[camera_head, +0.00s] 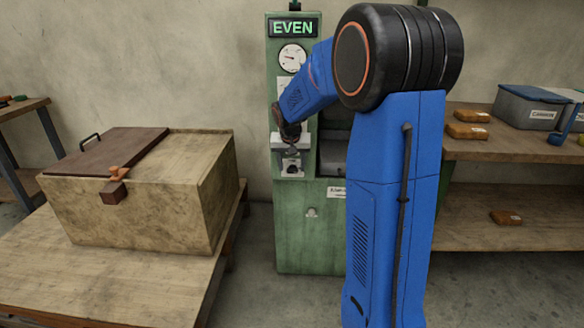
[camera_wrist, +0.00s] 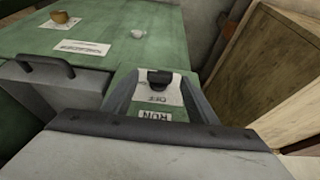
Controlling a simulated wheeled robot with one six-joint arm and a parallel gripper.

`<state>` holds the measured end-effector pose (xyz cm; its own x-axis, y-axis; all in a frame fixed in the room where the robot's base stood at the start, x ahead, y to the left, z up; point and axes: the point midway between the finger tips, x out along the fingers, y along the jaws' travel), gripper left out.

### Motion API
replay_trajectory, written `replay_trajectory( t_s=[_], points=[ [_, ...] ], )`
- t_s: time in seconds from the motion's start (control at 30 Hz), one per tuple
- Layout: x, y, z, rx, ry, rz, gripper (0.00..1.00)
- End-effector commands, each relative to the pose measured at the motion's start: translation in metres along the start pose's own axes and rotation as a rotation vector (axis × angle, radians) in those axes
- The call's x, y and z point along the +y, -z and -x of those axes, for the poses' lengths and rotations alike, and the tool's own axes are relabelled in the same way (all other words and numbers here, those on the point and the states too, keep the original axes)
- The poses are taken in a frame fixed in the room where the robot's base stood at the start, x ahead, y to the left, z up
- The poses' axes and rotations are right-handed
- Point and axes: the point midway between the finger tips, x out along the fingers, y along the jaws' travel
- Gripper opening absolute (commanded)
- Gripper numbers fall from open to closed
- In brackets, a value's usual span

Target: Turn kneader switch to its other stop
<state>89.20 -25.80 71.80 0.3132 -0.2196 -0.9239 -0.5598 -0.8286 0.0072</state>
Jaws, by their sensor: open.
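The kneader is a green cabinet (camera_head: 300,240) against the wall, with a lit EVEN display (camera_head: 294,27) and a round gauge (camera_head: 292,57). Its switch plate (camera_head: 291,170) shows just below my gripper (camera_head: 291,145). In the wrist view the switch is a black knob (camera_wrist: 159,78) on a white plate, with an OFF label (camera_wrist: 158,97) and a RUN label (camera_wrist: 157,115), both upside down. My gripper (camera_wrist: 161,85) is open, with a grey finger on either side of the knob. I cannot tell whether the fingers touch it or exactly which way the knob points.
A wooden chest (camera_head: 145,205) with a dark lid stands on a table at left. Shelves at right hold a grey bin (camera_head: 527,108) and several brown packets. In the wrist view a grey box with a dark handle (camera_wrist: 45,68) lies left of the switch.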

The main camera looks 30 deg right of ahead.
Motion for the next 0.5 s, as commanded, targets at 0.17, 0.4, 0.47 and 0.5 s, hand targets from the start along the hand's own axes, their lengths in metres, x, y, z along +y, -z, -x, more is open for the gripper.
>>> replay_trajectory(
  t_s=[0.17,0.4,0.47,0.5],
  points=[
    [0.0002,-0.0001,-0.0089,0.0,0.0,-0.001,0.53],
    [0.0002,-0.0001,-0.01,0.0,0.0,0.0,0.53],
    [0.0002,-0.0001,-0.0099,0.0,0.0,0.0,0.48],
    [0.0002,-0.0001,-0.0099,0.0,0.0,0.0,0.39]
  ],
)
